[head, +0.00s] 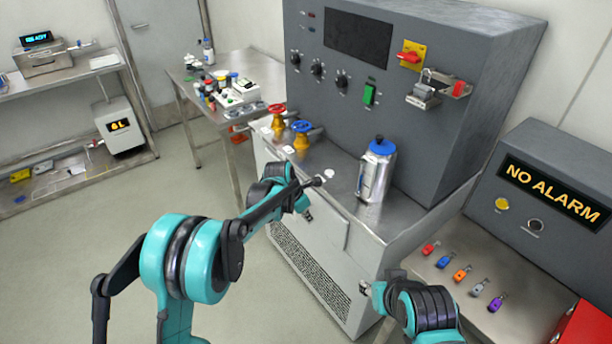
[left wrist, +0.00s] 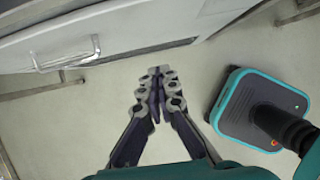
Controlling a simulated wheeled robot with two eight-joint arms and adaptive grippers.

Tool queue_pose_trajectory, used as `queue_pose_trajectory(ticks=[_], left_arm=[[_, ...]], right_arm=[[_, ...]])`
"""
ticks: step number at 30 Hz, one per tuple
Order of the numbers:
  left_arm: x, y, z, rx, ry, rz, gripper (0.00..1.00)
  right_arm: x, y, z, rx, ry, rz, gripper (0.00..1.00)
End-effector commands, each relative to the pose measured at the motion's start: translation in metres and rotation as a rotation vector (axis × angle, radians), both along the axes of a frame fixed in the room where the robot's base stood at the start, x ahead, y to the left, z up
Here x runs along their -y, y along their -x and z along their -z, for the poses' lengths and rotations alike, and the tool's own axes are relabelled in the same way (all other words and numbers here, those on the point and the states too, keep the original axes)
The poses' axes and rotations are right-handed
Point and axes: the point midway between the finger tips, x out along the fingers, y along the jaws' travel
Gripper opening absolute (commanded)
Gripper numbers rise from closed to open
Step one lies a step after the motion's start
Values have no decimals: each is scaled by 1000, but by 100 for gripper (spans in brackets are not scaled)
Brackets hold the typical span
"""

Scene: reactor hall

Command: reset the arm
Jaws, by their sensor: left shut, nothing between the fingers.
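My left arm, teal and black, comes in from the left in the head view. Its gripper (head: 307,214) is small there, in front of the grey machine's bench and touching nothing that I can make out. In the left wrist view the left gripper (left wrist: 158,76) points down over bare floor, its dark fingers together at the tips with nothing between them. My right arm shows at the bottom right of the head view, beside the bench front. Its gripper is too small and hidden to read.
A silver flask with a blue lid (head: 376,170) stands on the bench, right of red (head: 277,118) and blue (head: 301,133) valves. The NO ALARM console (head: 540,190) is at right. A side table (head: 232,72) stands behind. Floor at left (head: 70,260) is clear.

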Motion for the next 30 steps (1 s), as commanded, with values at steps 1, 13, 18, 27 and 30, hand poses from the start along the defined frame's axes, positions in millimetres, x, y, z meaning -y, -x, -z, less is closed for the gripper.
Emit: queue_pose_trajectory(ticks=[1,13,18,27,30], left_arm=[[0,0,0,0,0,0,0],[-57,49,-78,208,-152,367,0],[-103,103,-123,362,-321,698,0],[-171,214,-152,545,-672,1298,0],[-189,249,-147,571,-795,1498,0]], right_arm=[[0,0,0,0,0,0,40],[0,0,0,0,0,0,40],[0,0,0,0,0,0,40],[0,0,0,0,0,0,40],[0,0,0,0,0,0,40]])
